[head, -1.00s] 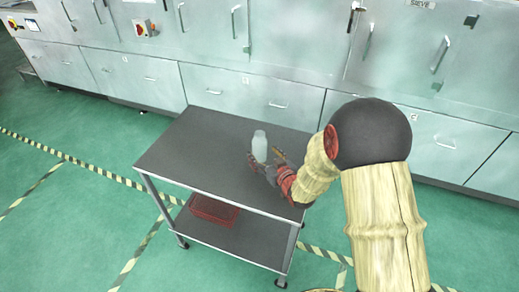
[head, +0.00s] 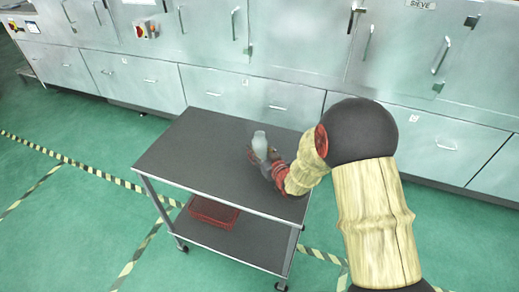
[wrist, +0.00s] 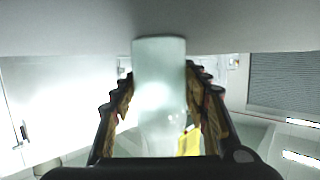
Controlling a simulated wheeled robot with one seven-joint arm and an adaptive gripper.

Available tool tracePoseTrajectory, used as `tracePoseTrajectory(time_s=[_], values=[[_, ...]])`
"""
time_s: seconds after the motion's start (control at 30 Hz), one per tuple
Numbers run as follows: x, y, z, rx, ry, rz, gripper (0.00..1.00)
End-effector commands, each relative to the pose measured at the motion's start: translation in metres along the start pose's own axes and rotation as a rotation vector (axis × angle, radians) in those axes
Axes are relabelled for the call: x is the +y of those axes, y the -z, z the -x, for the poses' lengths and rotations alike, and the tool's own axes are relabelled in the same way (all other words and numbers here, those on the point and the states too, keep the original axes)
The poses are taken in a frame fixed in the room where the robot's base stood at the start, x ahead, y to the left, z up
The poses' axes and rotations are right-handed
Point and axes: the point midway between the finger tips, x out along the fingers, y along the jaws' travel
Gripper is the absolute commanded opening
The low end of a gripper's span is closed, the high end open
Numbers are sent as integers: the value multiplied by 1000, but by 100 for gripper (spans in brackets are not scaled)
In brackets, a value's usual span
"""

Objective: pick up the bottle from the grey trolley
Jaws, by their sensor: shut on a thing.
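The bottle (head: 260,143) is pale, whitish and translucent, and stands over the top of the grey trolley (head: 190,160). In the wrist view the bottle (wrist: 160,85) is between the two fingers, with a yellow patch low on its right. My gripper (head: 264,156) is shut on the bottle, with the fingers on both sides of it in the wrist view (wrist: 160,110). The bottle looks upright or nearly so. I cannot tell whether its base touches the trolley top.
A red basket (head: 213,212) sits on the trolley's lower shelf. Metal cabinets (head: 240,90) with handles line the wall behind. The rest of the trolley top is bare. Green floor with striped tape (head: 75,165) is open at the left.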

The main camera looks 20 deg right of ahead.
Motion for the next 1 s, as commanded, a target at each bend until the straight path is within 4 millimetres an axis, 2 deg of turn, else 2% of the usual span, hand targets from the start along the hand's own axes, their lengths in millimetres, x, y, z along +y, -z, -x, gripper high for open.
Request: tracePoseTrajectory(time_s=[0.37, 0.67, 0.87, 1.0], values=[[0, 0, 0, 0, 0, 0, 20], [0, 2, 1, 1, 0, 0, 19], [0, 19, 5, 3, 0, 0, 19], [4, 40, 17, 3, -2, 1, 19]])
